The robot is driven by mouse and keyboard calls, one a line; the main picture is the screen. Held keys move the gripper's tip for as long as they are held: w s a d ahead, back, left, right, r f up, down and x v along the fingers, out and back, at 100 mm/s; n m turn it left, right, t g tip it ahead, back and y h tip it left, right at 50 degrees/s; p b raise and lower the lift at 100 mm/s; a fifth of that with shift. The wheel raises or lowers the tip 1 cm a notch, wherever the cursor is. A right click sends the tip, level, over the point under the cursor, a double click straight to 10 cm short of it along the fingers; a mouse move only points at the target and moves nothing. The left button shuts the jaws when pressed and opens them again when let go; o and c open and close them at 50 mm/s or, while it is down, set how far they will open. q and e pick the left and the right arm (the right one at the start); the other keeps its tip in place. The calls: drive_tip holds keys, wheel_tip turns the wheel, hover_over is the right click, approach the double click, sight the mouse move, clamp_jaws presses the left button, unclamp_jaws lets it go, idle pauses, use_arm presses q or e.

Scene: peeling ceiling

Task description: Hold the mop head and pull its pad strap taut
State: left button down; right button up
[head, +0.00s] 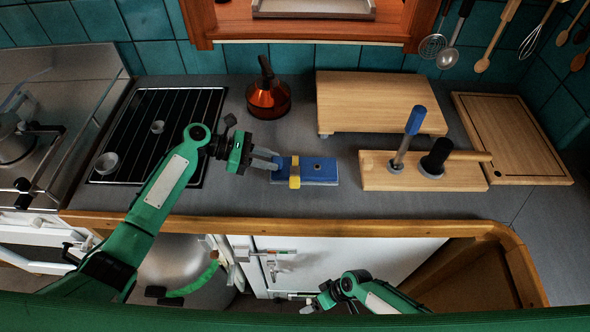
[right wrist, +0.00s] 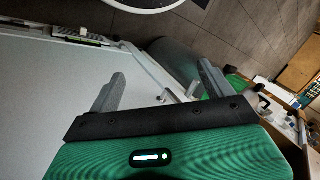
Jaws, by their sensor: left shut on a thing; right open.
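The mop head (head: 322,170) is a flat blue block with a small dark hole, lying on the grey counter in the head view. A yellow strap (head: 295,172) crosses it near its left end. My left gripper (head: 277,163) reaches in from the left and is shut on the mop head's left end. My right gripper (head: 312,304) is low, below the counter's front edge and in front of the white cabinet. In the right wrist view the right gripper (right wrist: 160,88) shows its two fingers spread wide with nothing between them.
Behind are a raised board (head: 370,100) and a brown kettle (head: 268,98). The wooden counter edge (head: 330,228) lies between the right gripper and the mop head.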

drive_tip(key=s+a+r+n+y, duration=0.2)
drive_tip(key=a+r, duration=0.1)
drive_tip(key=r, duration=0.3)
drive_tip(key=s+a+r+n+y, duration=0.1)
drive_tip(key=a+r+n, duration=0.1)
drive_tip(key=r, duration=0.5)
drive_tip(key=s+a+r+n+g+y, duration=0.1)
drive_tip(key=s+r+n+g+y, duration=0.15)
drive_tip(key=s+r, duration=1)
wheel_tip(320, 180, up, 18)
drive_tip(key=n+t+h, duration=0.4)
drive_tip(key=n+h, duration=0.1)
hover_over(298, 180)
drive_tip(key=d, duration=0.4)
drive_tip(key=shift+m, duration=0.25)
drive_tip(key=shift+x, duration=3.45)
